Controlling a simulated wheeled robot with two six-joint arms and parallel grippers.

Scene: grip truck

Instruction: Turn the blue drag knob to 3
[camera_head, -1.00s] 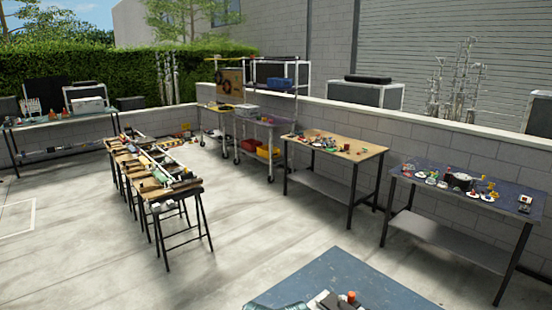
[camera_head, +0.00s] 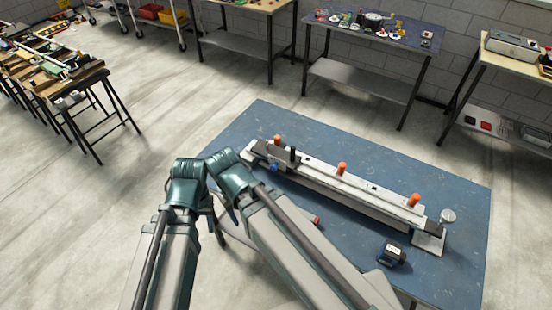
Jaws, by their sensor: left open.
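A long grey-and-black rail device (camera_head: 340,185) lies across the blue table, with orange knobs standing along its top. The blue drag knob (camera_head: 273,167) is small and shows at the device's left end, on the near side below a black block. Its number scale is too small to read. My left arm comes up from the bottom, bends near the table's left edge and runs back down to the right. My right gripper is not in view.
The blue table (camera_head: 460,195) has bare surface around the device. A small black box (camera_head: 392,253) stands on it near the front right. A round silver knob (camera_head: 447,215) is at the device's right end. Other workbenches (camera_head: 370,35) stand behind, apart across open floor.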

